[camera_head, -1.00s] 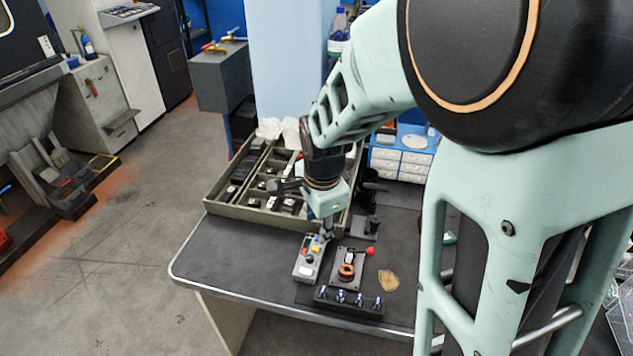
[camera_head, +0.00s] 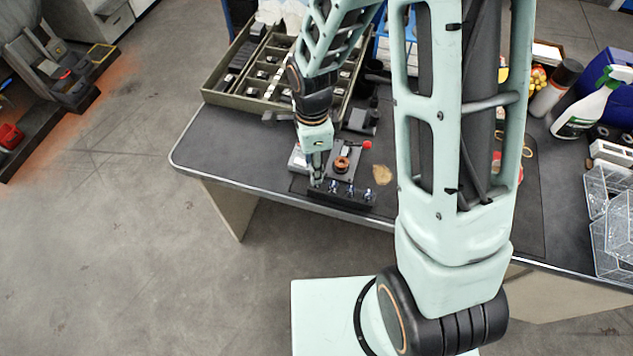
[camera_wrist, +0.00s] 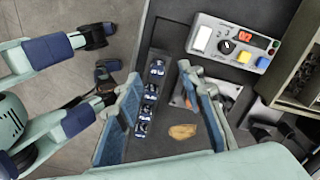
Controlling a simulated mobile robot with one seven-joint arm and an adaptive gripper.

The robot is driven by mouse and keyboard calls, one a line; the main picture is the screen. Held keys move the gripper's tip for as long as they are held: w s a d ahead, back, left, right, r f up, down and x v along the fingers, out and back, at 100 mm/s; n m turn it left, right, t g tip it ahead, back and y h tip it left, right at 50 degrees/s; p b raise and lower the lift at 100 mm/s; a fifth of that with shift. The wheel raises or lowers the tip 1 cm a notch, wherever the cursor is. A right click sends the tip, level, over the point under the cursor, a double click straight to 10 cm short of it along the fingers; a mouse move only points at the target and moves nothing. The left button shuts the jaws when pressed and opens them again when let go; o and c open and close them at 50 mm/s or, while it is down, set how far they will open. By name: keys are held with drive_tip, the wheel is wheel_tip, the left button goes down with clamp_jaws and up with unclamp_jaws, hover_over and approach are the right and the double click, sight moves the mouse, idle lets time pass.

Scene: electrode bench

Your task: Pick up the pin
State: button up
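Several small pins with metallic and blue tops stand in a row in a black rack (camera_head: 343,199) at the table's front edge. In the wrist view, the row runs down the rack (camera_wrist: 140,148), with one end pin (camera_wrist: 157,67) at the top. My gripper (camera_head: 317,184) points down at the rack's left end in the head view and hides the pin there. In the wrist view my gripper (camera_wrist: 158,76) is open, its fingers either side of the row, with the end pin between the tips. I see no contact with a pin.
A copper coil device (camera_head: 342,163) with a red knob (camera_head: 366,145) stands just behind the rack. The control box (camera_wrist: 233,44) is close by. A divided tray (camera_head: 222,97) lies behind. A tan patch (camera_head: 382,174) is to the right. The table's left part is clear.

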drive_tip(key=f, duration=0.3)
drive_tip(key=shift+s+d+f, duration=0.15)
drive_tip(key=shift+s+f, duration=0.2)
drive_tip(key=shift+f, duration=0.05)
drive_tip(key=shift+w+f, duration=0.1)
drive_tip(key=shift+f, duration=0.6)
clamp_jaws()
